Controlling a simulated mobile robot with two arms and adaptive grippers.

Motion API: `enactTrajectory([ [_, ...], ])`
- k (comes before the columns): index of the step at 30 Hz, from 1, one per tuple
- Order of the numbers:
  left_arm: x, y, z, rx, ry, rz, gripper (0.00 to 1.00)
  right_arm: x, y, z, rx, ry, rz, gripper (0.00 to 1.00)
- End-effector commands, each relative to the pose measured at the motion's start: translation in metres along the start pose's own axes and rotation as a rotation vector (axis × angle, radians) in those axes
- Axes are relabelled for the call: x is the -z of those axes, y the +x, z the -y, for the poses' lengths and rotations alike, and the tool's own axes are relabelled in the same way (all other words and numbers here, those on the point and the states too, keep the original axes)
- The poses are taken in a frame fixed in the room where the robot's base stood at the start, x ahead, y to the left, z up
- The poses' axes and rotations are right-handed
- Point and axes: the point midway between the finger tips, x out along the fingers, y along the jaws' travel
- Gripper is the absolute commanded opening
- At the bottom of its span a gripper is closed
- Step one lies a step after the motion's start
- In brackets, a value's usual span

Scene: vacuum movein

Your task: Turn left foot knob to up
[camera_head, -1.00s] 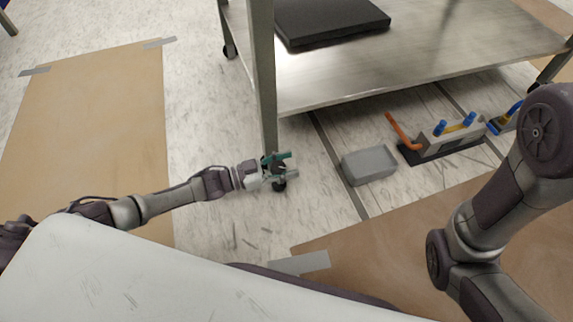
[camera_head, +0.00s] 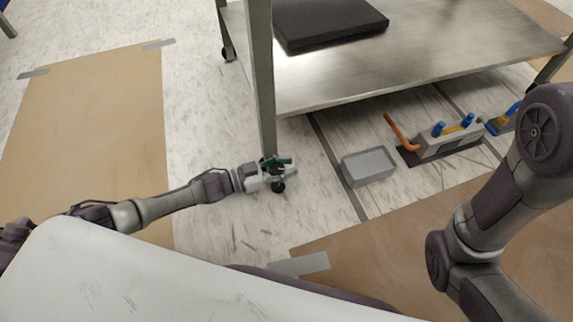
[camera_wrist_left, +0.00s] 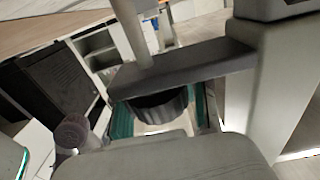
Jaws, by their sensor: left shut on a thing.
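The foot knob (camera_wrist_left: 160,106) is a dark, ribbed round piece at the bottom of the metal table leg (camera_head: 263,95). In the left wrist view it sits between the teal finger pads, partly covered by a flat grey bar in front of it. My left gripper (camera_head: 279,172) reaches in from the left at the foot of the leg and is shut on the knob. A small black round piece (camera_head: 278,187) shows just below the fingers. The knob's exact turn position cannot be read. My right arm shows at the right, but its gripper is out of frame.
The steel table shelf (camera_head: 420,60) carries a black slab (camera_head: 330,20). A grey bin (camera_head: 368,165) stands on the floor right of the gripper. Beyond it is a device with blue knobs and an orange handle (camera_head: 448,137). Floor around the leg's front is clear.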

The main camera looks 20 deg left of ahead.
Motion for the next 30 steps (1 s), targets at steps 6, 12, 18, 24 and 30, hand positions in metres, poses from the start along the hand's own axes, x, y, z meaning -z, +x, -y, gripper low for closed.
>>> enactTrajectory([
  [6, 0.002, -0.005, 0.001, 0.095, -0.006, 0.006, 0.05, -0.007, 0.019, -0.004, 0.000, 0.000, 0.000, 0.70],
  [12, 0.002, -0.006, 0.004, 0.242, -0.007, 0.007, 0.05, -0.014, 0.039, -0.008, 0.000, 0.000, 0.000, 0.70],
  [18, 0.000, -0.007, 0.008, 0.391, -0.006, 0.008, 0.06, -0.018, 0.053, -0.011, 0.000, 0.000, 0.000, 0.70],
  [24, -0.002, -0.008, 0.011, 0.509, -0.005, 0.009, 0.07, -0.021, 0.062, -0.013, 0.000, 0.000, 0.000, 0.70],
  [30, -0.002, -0.009, 0.013, 0.580, -0.001, 0.009, 0.08, -0.023, 0.066, -0.013, 0.000, 0.000, -0.001, 0.70],
])
